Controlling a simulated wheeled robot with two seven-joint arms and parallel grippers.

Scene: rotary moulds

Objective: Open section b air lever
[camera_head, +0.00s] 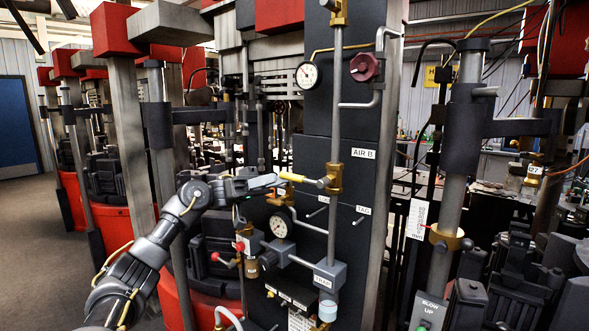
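The air lever (293,177) has a yellow handle and points left, roughly level, from a brass valve (334,178) on a vertical grey pipe. A white "AIR B" label (363,154) sits on the dark panel just up and right of the valve. My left gripper (275,182) reaches in from the left, with its tip at or very near the handle's left end. I cannot tell whether it touches the handle or whether its fingers are open or shut. My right gripper is not in view.
Pressure gauges (308,75) (281,224) and a dark red knob (364,67) are on the panel. Red-tipped levers (227,252) stand below my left gripper. A grey column with a brass collar (451,239) stands at the right. Open floor (35,240) lies at the far left.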

